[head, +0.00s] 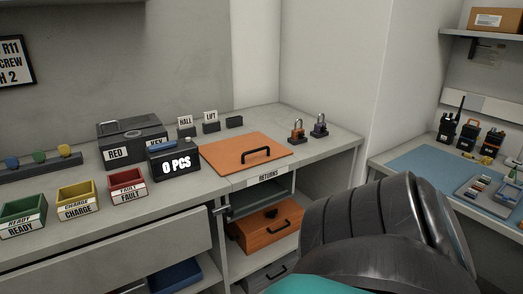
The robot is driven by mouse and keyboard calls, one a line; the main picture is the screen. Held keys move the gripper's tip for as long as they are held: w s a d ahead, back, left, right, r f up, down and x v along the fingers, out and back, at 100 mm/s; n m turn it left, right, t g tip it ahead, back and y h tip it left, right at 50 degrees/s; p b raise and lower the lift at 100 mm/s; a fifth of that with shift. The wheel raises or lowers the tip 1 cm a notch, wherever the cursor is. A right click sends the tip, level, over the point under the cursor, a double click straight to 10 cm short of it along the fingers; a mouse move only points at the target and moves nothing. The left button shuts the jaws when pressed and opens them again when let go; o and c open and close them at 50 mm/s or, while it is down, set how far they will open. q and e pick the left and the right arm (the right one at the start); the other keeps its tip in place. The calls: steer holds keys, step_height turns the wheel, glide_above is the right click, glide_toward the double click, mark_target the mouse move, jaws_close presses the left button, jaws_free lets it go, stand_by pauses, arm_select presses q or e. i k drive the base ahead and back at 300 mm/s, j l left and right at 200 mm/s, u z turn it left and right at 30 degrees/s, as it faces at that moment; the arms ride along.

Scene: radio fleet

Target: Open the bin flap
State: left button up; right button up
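The bin flap (236,154) is an orange panel with a dark handle (256,155) near its right edge. It lies flat on the grey counter (214,186) and looks shut. A RETURNS label (268,172) is on the counter's front edge just below it. Neither gripper shows in the head view, so I cannot see where they are relative to the flap. Nothing lies on the flap.
A black box marked 0 PCS (173,162) stands just left of the flap. Below are open shelves with an orange case (262,235). A large black ribbed shape (385,225) blocks the lower right.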

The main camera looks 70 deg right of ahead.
mark_target(230, 156)
steer(key=z, duration=2)
